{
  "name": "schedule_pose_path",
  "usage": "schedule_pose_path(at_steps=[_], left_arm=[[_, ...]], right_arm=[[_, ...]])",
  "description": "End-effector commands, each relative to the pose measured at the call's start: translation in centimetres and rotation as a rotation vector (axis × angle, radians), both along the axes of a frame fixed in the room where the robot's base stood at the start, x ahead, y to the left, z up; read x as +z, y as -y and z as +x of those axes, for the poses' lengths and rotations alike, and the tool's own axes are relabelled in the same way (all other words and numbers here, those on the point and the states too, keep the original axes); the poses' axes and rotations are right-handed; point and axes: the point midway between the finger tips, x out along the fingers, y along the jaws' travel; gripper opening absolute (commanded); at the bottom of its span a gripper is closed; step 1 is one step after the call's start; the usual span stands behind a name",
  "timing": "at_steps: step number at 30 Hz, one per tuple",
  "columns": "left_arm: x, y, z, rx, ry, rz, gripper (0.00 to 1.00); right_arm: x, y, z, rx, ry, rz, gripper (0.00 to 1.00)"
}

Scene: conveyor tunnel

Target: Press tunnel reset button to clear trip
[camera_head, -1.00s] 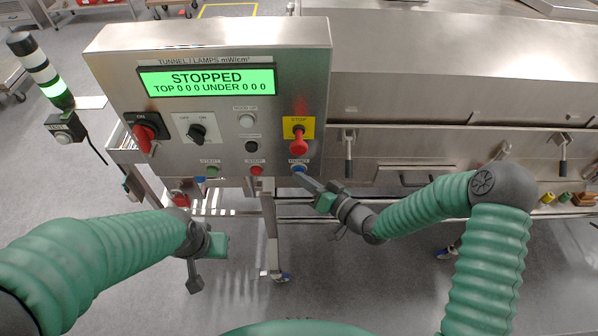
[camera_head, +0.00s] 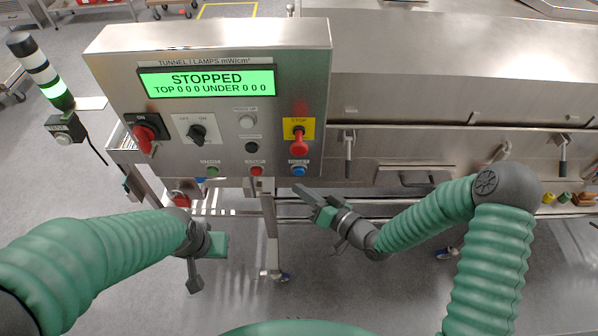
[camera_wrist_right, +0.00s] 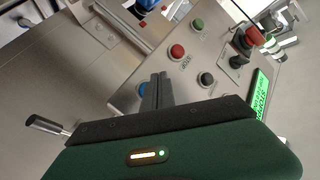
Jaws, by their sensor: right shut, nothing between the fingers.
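The blue reset button (camera_head: 298,171) is at the lower right of the steel control panel (camera_head: 110,50). It also shows in the right wrist view (camera_wrist_right: 141,89), partly behind the fingers. The panel's green display (camera_head: 207,81) reads STOPPED, with zeros for TOP and UNDER. My right gripper (camera_head: 300,191) is shut and empty, below the reset button and apart from it in the head view. Its closed fingers also show in the right wrist view (camera_wrist_right: 157,92). My left gripper (camera_head: 195,285) hangs at the lower left, away from the panel; its jaw state is unclear.
A red STOP knob (camera_head: 299,141) on a yellow plate sits above the reset button. Red (camera_head: 256,171) and green (camera_head: 212,171) buttons lie to its left. A red rotary switch (camera_head: 145,137) and a black selector (camera_head: 197,132) are higher. A lamp tower (camera_head: 40,70) stands left.

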Motion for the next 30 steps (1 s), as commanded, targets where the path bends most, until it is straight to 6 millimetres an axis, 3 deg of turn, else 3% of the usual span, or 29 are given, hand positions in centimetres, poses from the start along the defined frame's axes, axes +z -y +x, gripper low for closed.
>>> schedule_pose_path(at_steps=[9,30], left_arm=[[0.0,0.0,0.0,0.000,0.000,0.000,0.38],[-0.2,0.0,0.0,0.000,0.000,0.000,0.38]], right_arm=[[0.0,0.0,-2.8,-0.001,-0.001,0.000,0.00],[-0.4,0.1,-3.0,0.000,-0.003,-0.012,0.00]])
